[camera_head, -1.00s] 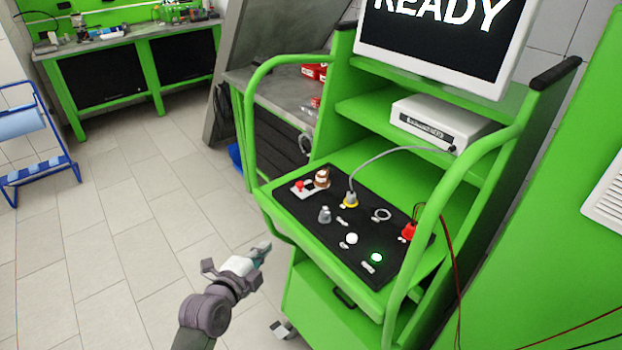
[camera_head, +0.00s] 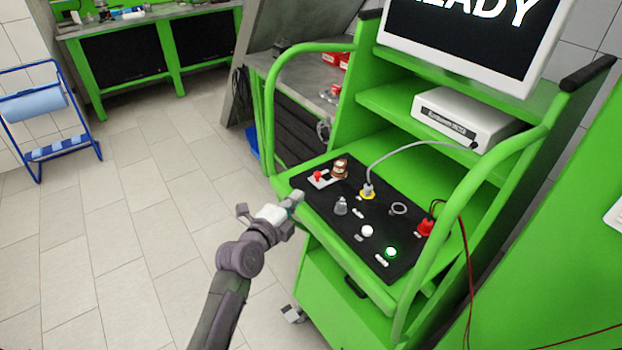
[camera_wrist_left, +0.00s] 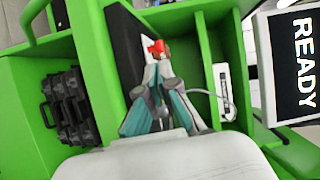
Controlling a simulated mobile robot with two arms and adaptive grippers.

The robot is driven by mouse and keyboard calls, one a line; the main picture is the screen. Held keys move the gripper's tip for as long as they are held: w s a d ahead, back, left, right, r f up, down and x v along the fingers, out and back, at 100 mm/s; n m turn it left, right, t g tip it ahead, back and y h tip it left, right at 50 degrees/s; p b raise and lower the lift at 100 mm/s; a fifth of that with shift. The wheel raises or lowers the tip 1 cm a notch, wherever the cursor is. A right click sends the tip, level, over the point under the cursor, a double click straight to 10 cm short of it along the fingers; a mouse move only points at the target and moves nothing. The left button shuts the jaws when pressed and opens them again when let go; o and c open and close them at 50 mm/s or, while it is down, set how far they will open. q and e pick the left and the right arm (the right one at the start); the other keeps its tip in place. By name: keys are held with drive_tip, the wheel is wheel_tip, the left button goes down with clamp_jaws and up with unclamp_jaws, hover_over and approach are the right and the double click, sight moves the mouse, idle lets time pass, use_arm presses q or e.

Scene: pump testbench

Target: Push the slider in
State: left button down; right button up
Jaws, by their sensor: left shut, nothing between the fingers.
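The black control panel (camera_head: 318,197) slopes on the green bench and carries several controls. A grey upright knob-like part (camera_head: 341,206) and a small light plate with a red knob (camera_head: 318,177) stand on its left half; I cannot tell which control is the slider. My left gripper (camera_head: 298,198) is shut and empty at the panel's front left edge, left of the grey part. In the left wrist view its fingertips (camera_wrist_left: 159,69) are together, pointing toward a red part (camera_wrist_left: 157,47) on the panel. Contact cannot be told. My right gripper is out of view.
A brown part (camera_head: 340,169), a cable plug with yellow ring (camera_head: 367,191), a white button (camera_head: 367,231), a lit green button (camera_head: 390,252) and a red plug (camera_head: 426,227) crowd the panel. Green rails (camera_head: 268,115) flank it. The screen (camera_head: 470,35) reads READY.

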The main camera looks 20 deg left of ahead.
sight(323, 184)
use_arm(q)
drive_tip(key=p+x, duration=0.1)
drive_tip(key=x, duration=0.5)
drive_tip(key=shift+w, duration=0.35)
drive_tip(key=shift+x, duration=0.8)
drive_tip(key=shift+f, duration=0.1)
drive_tip(key=shift+w+d+b, duration=0.5)
drive_tip(key=shift+w+d, duration=0.45)
drive_tip(key=shift+w, duration=0.2)
drive_tip(key=shift+w+d, duration=0.2)
drive_tip(key=shift+w, duration=0.1)
drive_tip(key=shift+s, duration=0.1)
